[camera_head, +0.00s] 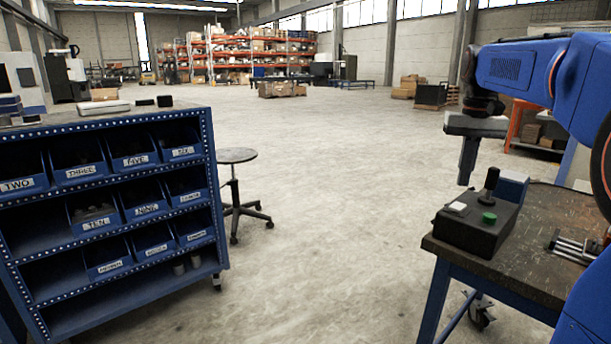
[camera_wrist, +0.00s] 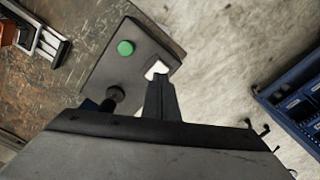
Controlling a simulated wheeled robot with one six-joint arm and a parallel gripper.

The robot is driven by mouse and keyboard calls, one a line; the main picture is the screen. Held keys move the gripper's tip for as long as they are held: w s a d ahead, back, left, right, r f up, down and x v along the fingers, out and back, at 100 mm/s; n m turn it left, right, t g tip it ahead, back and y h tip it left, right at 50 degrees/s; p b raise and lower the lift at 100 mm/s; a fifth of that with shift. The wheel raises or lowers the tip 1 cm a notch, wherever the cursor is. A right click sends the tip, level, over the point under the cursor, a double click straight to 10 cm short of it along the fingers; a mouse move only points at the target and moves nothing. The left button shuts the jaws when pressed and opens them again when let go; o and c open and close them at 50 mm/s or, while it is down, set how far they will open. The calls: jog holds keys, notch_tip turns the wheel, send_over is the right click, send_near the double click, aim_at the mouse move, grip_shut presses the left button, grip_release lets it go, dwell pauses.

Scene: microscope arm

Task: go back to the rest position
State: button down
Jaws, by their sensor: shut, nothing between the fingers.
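My gripper (camera_head: 467,160) hangs at the end of my blue arm on the right of the head view, fingers pointing down. Its fingers are together and hold nothing. In the wrist view the shut fingers (camera_wrist: 160,98) point toward the dark control box (camera_wrist: 125,62). In the head view the gripper is beside and above this control box (camera_head: 478,226), near the table's left edge. The box carries a green button (camera_head: 489,218), a white square switch (camera_head: 456,207) and a black upright knob or lever (camera_head: 489,184). I cannot tell the exact height of the fingertips over the box.
The box stands on a worn worktable (camera_head: 530,255) with blue legs. Metal parts (camera_head: 572,246) lie at its right. A blue rack of labelled bins (camera_head: 110,215) stands left, with a stool (camera_head: 238,157) beside it. Open concrete floor lies between rack and table.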

jog(key=s+a+f+n+t, duration=0.1)
jog(key=s+a+f, duration=0.35)
jog(key=s, duration=0.25)
jog(key=s+a+f+n+t, duration=0.1)
jog(key=s+a+f, duration=0.2)
jog(key=s+a, duration=0.35)
jog(key=s+a+f+n+t, duration=0.2)
jog(key=s+a+f, duration=0.1)
jog(key=s+f, duration=1.1)
jog(key=shift+s+f, duration=0.4)
jog(key=shift+f, duration=0.2)
jog(key=w+d+r+n+g, duration=0.2)
jog(key=w+d+r, duration=0.5)
jog(key=w+r, duration=0.7)
jog(key=w+d+r+n+g, duration=0.2)
jog(key=w+d+r+n, duration=0.3)
jog(key=w+r, duration=0.9)
notch_tip(320, 180, up, 3)
jog(key=shift+w+d+f+n, duration=0.15)
jog(key=shift+w+d+n, duration=0.2)
jog(key=shift+d, duration=0.55)
jog(key=shift+f, duration=0.1)
